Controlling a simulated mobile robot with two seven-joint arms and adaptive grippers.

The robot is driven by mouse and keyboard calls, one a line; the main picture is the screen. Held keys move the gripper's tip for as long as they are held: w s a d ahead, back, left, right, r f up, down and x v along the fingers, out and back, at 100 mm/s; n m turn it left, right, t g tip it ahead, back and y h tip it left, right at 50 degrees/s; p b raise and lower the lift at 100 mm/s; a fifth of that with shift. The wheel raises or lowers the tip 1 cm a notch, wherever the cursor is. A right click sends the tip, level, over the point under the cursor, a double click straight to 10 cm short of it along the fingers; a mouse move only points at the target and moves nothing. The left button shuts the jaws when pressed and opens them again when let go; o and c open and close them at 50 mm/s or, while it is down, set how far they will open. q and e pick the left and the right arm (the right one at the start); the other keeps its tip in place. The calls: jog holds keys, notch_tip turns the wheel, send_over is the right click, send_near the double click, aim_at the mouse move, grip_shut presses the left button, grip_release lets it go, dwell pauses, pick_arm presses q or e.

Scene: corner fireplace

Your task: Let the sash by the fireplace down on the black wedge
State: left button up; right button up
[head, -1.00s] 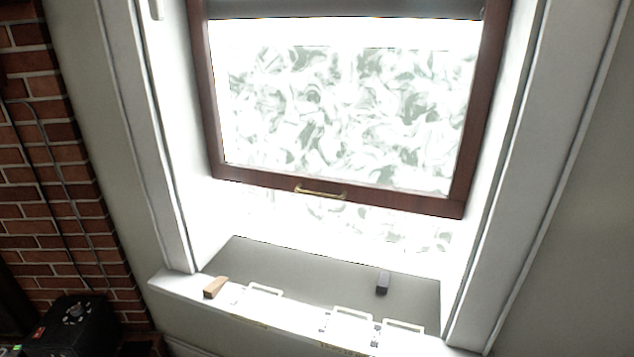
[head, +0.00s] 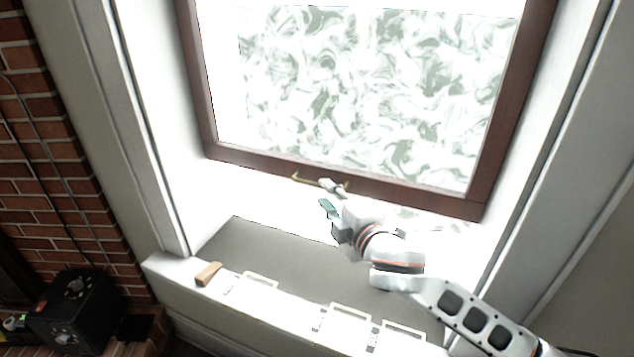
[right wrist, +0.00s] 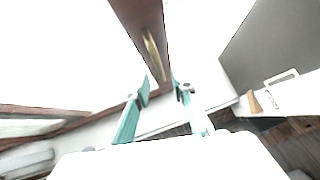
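The brown-framed sash (head: 408,190) is raised, with a bright gap between its bottom rail and the grey sill (head: 262,243). A brass handle (head: 308,180) sits on that rail; it also shows in the right wrist view (right wrist: 152,52). My right gripper (head: 330,195) is at the handle's right part in the head view. In the right wrist view its two teal-padded fingers (right wrist: 160,90) are apart, with the handle's near end in line with the space between them. Contact cannot be told. The black wedge is hidden, apparently behind my right arm. My left gripper is not in view.
A tan wooden wedge (head: 208,273) lies at the sill's left front edge. White bracket-like pieces (head: 260,280) lie along the front ledge. A black box with knobs (head: 78,308) stands lower left by the brick wall (head: 50,200). The sill's left part is clear.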

aim_at(318, 186)
jog(key=shift+b+x, duration=0.3)
jog(key=shift+x, duration=2.85)
grip_shut()
